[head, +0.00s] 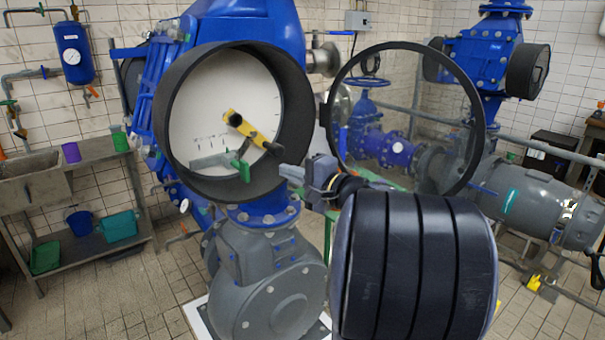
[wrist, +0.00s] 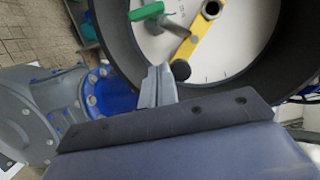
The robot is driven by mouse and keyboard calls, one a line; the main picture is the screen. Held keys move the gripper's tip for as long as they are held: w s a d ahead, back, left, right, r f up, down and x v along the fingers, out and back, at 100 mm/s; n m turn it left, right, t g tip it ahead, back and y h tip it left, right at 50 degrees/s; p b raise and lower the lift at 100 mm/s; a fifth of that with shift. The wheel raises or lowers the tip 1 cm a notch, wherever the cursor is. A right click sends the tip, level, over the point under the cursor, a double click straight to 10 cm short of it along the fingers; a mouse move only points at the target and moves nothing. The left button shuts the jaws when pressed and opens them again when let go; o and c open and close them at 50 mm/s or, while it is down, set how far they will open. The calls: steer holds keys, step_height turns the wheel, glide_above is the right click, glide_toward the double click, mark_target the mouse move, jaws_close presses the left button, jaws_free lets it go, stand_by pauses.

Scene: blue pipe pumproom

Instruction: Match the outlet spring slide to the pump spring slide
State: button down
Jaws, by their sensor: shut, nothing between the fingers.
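A large round dial housing (head: 293,100) with a black rim and white face (head: 200,100) fills the middle of the head view. On its face is a yellow bar (head: 240,125) with a black knob; the bar also shows in the wrist view (wrist: 196,45). A green-handled lever (head: 241,168) sits low on the face and shows at the top of the wrist view (wrist: 147,12). No readable label tells which is the outlet or pump spring slide. My gripper (head: 285,171) is shut and empty at the dial's lower right rim, apart from both; its fingertips show in the wrist view (wrist: 155,85).
A round clear cover (head: 480,130) stands swung open right of the dial. A grey pump body (head: 275,290) stands below. Blue pipes (head: 380,145) and a grey tank (head: 525,200) are at right. A sink bench (head: 60,185) is at left, with free tiled floor before it.

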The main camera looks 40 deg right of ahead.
mark_target(249, 178)
steer(key=w+a+p, duration=0.2)
steer(key=w+a, duration=0.1)
steer(key=a, duration=0.2)
steer(key=shift+w, duration=0.15)
steer(key=shift+a+f+b, duration=0.25)
steer(key=shift+a+b, duration=0.55)
steer(key=shift+b, duration=0.25)
steer(key=shift+a+b, duration=0.4)
steer(key=shift+a, duration=0.05)
steer(key=shift+a+r, duration=0.2)
steer(key=shift+a, duration=0.2)
steer(key=shift+d, duration=0.1)
